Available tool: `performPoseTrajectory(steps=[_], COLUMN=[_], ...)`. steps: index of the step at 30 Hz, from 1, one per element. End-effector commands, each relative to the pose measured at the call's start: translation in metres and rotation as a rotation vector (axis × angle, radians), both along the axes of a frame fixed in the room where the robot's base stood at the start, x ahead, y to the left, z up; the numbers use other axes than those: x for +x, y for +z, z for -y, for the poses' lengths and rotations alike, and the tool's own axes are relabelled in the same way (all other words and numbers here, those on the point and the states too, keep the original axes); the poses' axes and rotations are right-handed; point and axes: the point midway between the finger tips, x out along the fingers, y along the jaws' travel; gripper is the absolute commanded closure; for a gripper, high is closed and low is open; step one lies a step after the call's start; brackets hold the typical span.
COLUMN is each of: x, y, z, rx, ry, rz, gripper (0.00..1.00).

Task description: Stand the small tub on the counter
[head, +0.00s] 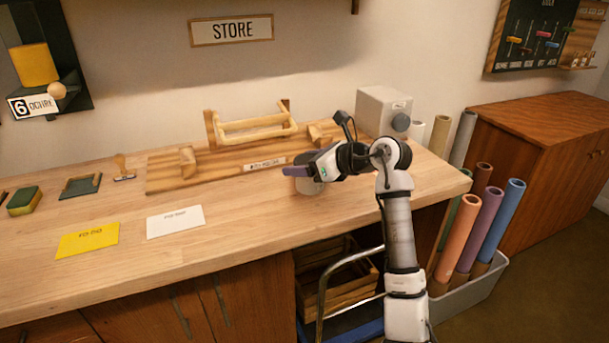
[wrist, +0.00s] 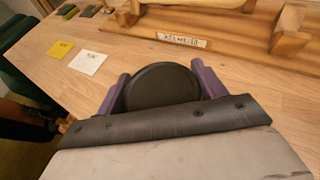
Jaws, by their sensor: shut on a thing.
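The small tub (head: 309,186) shows in the head view as a grey rounded side below my gripper's purple fingers, at the counter's right part. In the wrist view its round dark lid (wrist: 162,86) faces the camera, between the two purple fingers. My gripper (head: 297,171) is shut on the tub, one finger on each side; it also shows in the wrist view (wrist: 160,88). The tub looks upright and low over the wooden counter (head: 235,220). I cannot tell whether its base touches the counter. My gripper hides part of it.
A wooden rack (head: 215,170) with a label stands behind the tub. A white card (head: 175,221) and a yellow card (head: 88,241) lie to the left. A grey box (head: 382,110) stands at the back right. The counter between the cards and the tub is clear.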

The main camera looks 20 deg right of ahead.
Motion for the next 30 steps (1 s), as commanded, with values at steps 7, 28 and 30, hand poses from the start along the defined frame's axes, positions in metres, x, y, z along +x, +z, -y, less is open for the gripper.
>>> performPoseTrajectory(steps=[7,28,30], x=[0.0,0.0,0.0], y=[-0.02,-0.045,-0.044], z=[0.0,0.0,0.0], rx=[0.004,-0.001,-0.001], ry=[0.0,0.0,0.0], rz=[0.0,0.001,0.001], gripper=[0.6,0.09,0.08])
